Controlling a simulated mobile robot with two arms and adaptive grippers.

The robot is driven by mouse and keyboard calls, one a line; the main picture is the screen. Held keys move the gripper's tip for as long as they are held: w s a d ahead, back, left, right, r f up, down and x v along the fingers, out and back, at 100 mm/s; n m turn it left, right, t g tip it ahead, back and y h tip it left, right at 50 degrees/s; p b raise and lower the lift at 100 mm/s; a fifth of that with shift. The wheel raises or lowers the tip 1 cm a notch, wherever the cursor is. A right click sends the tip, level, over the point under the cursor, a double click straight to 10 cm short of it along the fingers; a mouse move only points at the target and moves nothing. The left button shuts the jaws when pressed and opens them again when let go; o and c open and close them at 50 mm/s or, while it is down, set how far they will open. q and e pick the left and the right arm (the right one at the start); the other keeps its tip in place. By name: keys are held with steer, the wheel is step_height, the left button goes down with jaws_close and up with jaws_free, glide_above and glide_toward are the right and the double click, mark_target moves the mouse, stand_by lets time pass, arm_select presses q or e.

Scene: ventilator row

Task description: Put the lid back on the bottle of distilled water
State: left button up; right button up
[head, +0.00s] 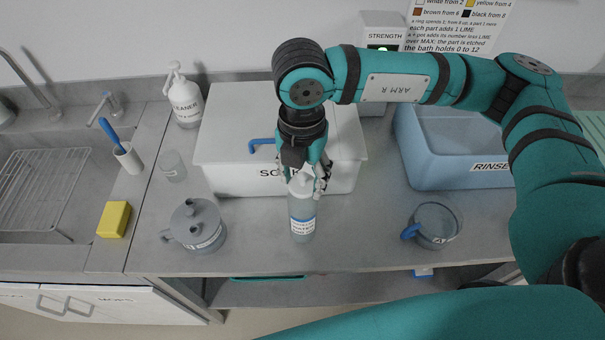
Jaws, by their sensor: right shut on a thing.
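The bottle of distilled water (302,225) stands upright on the grey counter near its front edge, a clear bottle with a white and blue label. My right gripper (304,184) is directly above it, pointing down, with its fingers around the bottle's top. It is shut on a small pale piece that looks like the lid (301,182). The fingers partly hide the lid and the bottle's neck, so I cannot tell whether the lid is seated or just above the neck. My left gripper is not in view.
Behind the bottle is a white lidded box (228,150) with a blue handle. A grey lidded pot (196,226) stands to the left, a clear jug (433,226) to the right. A blue rinse tub (450,150) is at the back right. Counter beside the bottle is clear.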

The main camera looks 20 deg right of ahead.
steer(key=shift+b, duration=0.45)
stand_by(0.4)
stand_by(0.3)
steer(key=o, duration=0.8)
steer(key=shift+o, duration=0.5)
steer(key=o, duration=0.4)
steer(key=shift+r+p, duration=1.5)
steer(key=shift+r, duration=2)
